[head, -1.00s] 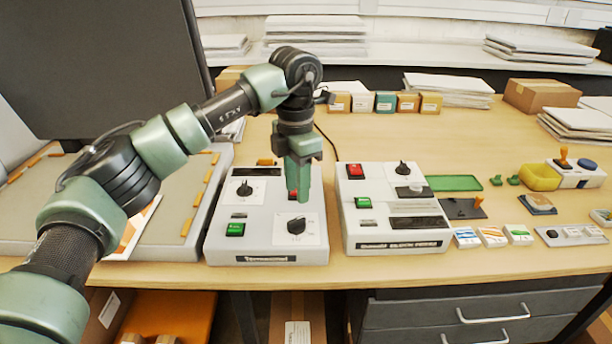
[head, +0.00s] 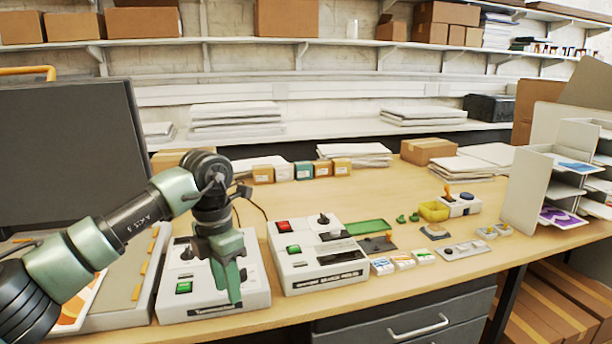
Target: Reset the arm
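My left arm comes in from the left. Its green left gripper (head: 232,290) points down over the right half of the left grey control box (head: 187,304). The fingers appear together, with no gap or held thing visible. They hide the box's right-hand dial and red button; whether they touch the box I cannot tell. The box's green button (head: 184,287) and upper left dial (head: 187,253) show to the left of the gripper. A second control box (head: 318,274) with a red switch (head: 283,226) and a black dial (head: 323,219) stands to the right. My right gripper is not in view.
A dark panel (head: 70,150) stands at the left behind my arm. A green tray (head: 368,227), small packs (head: 403,260) and a yellow container (head: 433,211) lie to the right. Small cartons (head: 303,170) line the back. A white sorter rack (head: 526,190) stands far right.

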